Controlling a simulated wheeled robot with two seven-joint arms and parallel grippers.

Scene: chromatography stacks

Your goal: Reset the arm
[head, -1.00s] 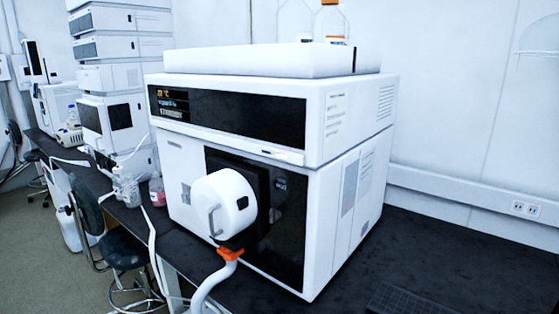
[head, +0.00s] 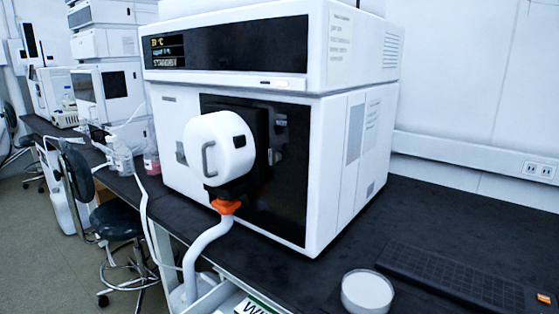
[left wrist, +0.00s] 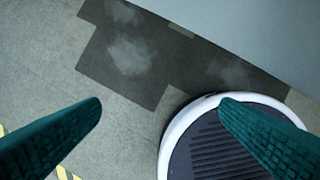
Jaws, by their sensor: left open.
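My left gripper (left wrist: 160,107) shows only in the left wrist view. Its two dark green ribbed fingers are wide apart, with nothing between them. Below it is grey floor (left wrist: 40,70) with darker patches. No arm or gripper of mine shows in the head view, and my right gripper is in neither view.
A large white instrument (head: 355,170) with a round white front housing (head: 218,150) stands on the black bench (head: 425,215). A shallow round dish (head: 367,292) and a black keyboard (head: 455,275) lie at the right. A stool (head: 118,220) stands at the left.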

